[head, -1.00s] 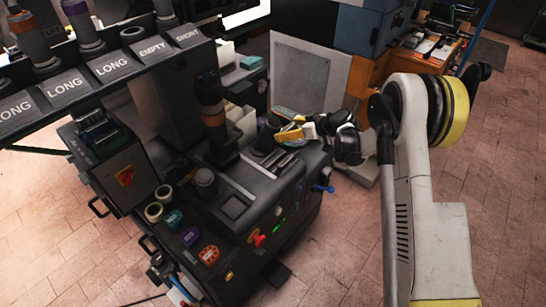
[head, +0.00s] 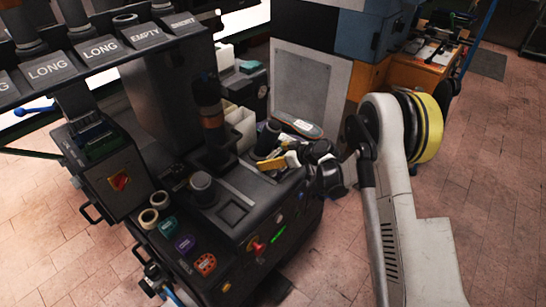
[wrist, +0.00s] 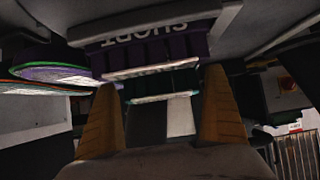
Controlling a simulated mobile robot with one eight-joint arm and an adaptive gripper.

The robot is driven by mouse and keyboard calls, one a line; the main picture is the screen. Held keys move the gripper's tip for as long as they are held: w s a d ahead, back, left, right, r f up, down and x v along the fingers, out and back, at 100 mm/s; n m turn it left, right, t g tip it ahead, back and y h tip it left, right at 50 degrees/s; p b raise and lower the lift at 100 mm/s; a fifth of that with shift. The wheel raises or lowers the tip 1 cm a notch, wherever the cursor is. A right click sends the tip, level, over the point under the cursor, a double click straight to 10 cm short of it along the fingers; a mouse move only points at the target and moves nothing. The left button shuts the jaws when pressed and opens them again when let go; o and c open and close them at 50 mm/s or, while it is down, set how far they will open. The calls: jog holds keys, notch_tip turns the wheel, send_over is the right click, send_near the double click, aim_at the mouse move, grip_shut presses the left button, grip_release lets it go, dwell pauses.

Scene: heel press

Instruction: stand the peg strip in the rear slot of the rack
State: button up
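My gripper (head: 284,161) has yellow-brown fingers and is low over the right end of the black machine's top in the head view. In the wrist view its two fingers (wrist: 162,85) are apart, with no strip clearly pinched between them. A purple strip (wrist: 150,55) with a row of blocks lies ahead of the fingertips, beside lettering seen upside down that looks like "SHORT". A green strip (wrist: 162,84) with a pale edge is nearer, between the fingertips. I cannot tell which of these is the peg strip, and the rack's slots are hidden.
A shoe sole (head: 299,125) lies just behind my gripper; coloured sole edges show at left in the wrist view (wrist: 55,75). A dark post with an orange band (head: 211,120) stands left of the gripper.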

jog(key=s+d+r+m+h+p, duration=0.2)
jog(key=s+d+r, duration=0.6)
jog(key=r, duration=0.4)
jog(key=s+d+r+m+h+p, duration=0.25)
jog(key=s+d+r, duration=0.25)
jog(key=s+r, duration=0.6)
jog(key=s+d+r+m+h, duration=0.2)
jog(key=s+d+m, duration=0.1)
jog(key=s, duration=0.7)
jog(key=s+d+r+m+h, duration=0.2)
jog(key=s+d, duration=0.3)
jog(key=s, duration=0.5)
jog(key=shift+d+r+m, duration=0.35)
jog(key=shift+r+m, duration=0.1)
jog(key=shift+r, duration=0.05)
